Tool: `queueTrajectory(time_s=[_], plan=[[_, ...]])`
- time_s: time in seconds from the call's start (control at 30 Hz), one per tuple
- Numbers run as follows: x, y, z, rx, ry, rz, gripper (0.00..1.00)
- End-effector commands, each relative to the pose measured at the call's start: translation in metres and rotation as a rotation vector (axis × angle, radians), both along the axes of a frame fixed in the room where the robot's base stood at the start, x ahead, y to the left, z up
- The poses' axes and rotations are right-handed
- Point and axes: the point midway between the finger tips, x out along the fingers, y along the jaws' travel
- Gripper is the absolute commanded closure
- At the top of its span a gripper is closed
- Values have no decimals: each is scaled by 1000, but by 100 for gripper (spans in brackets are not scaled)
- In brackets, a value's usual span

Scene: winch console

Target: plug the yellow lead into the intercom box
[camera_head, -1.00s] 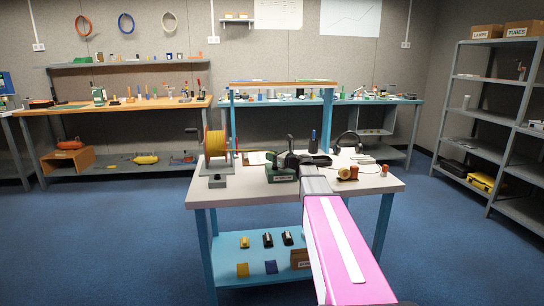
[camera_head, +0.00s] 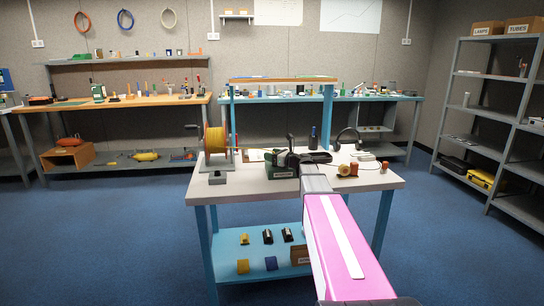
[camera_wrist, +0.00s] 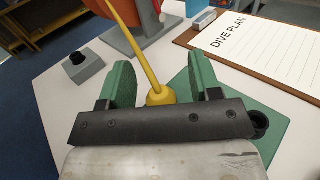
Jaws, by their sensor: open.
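The yellow lead (camera_wrist: 143,52) runs from the top of the wrist view down to a rounded yellow end (camera_wrist: 160,96). That end sits between the two green finger pads of my gripper (camera_wrist: 161,82), which stand apart with a gap on each side. The green intercom box (camera_wrist: 272,132) lies below my gripper, with a dark round socket (camera_wrist: 258,123) at its right.
A reel of yellow cable (camera_head: 215,139) stands at the table's left, with a small grey box with a black knob (camera_head: 217,178) in front. A dive plan clipboard (camera_wrist: 258,48) lies beyond the intercom box. A headset (camera_head: 348,138) and orange-brown fittings (camera_head: 348,170) are at the right.

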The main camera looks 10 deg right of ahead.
Motion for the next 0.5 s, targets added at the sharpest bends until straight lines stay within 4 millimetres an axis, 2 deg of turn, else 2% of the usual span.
queueTrajectory(time_s=[0.17, 0.5], plan=[[-18, -14, 0, 0, 0, -2, 42], [-63, -56, 0, 0, 0, -2, 42]])
